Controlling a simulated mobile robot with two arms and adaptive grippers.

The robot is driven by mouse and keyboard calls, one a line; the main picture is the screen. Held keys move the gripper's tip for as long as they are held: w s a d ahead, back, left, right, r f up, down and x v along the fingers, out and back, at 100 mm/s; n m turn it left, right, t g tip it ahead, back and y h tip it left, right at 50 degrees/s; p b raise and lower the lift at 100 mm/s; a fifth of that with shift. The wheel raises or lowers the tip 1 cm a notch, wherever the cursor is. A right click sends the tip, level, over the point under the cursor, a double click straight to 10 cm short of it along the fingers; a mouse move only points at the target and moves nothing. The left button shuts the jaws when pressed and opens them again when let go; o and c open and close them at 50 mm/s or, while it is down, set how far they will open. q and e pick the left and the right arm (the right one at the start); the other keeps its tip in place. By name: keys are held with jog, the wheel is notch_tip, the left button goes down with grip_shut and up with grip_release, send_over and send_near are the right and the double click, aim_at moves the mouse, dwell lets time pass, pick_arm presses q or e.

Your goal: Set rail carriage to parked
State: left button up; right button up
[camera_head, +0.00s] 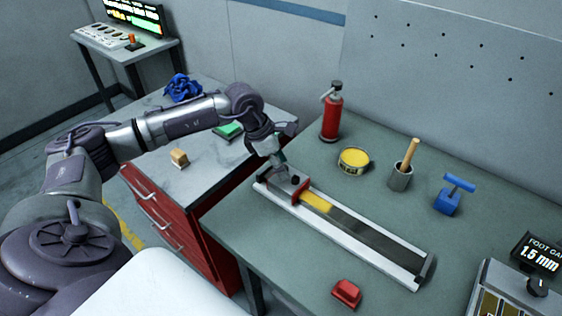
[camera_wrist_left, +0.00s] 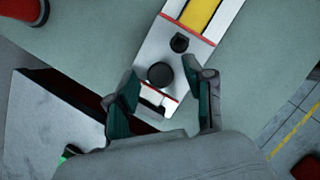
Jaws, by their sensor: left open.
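The label magazine rail (camera_head: 375,243) lies on the green table, a long pale-edged track with a dark channel. The rail carriage (camera_head: 299,188), red-edged with a black knob, sits near the rail's left end, beside a yellow strip (camera_head: 316,202). In the left wrist view the carriage (camera_wrist_left: 150,48) is pale with red edge lines and two black knobs; the larger knob (camera_wrist_left: 160,75) shows between the fingertips. My left gripper (camera_head: 279,167) is open over the carriage's end; its fingers also show in the wrist view (camera_wrist_left: 165,90). Contact cannot be told. My right gripper is not in view.
A fire extinguisher (camera_head: 332,115), yellow tin (camera_head: 354,160), grey cup with a wooden handle (camera_head: 400,177) and blue tool (camera_head: 449,198) stand behind the rail. A red block (camera_head: 347,292) lies in front. A gauge box (camera_head: 505,289) is at right.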

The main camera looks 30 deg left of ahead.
pick_arm(q)
grip_shut()
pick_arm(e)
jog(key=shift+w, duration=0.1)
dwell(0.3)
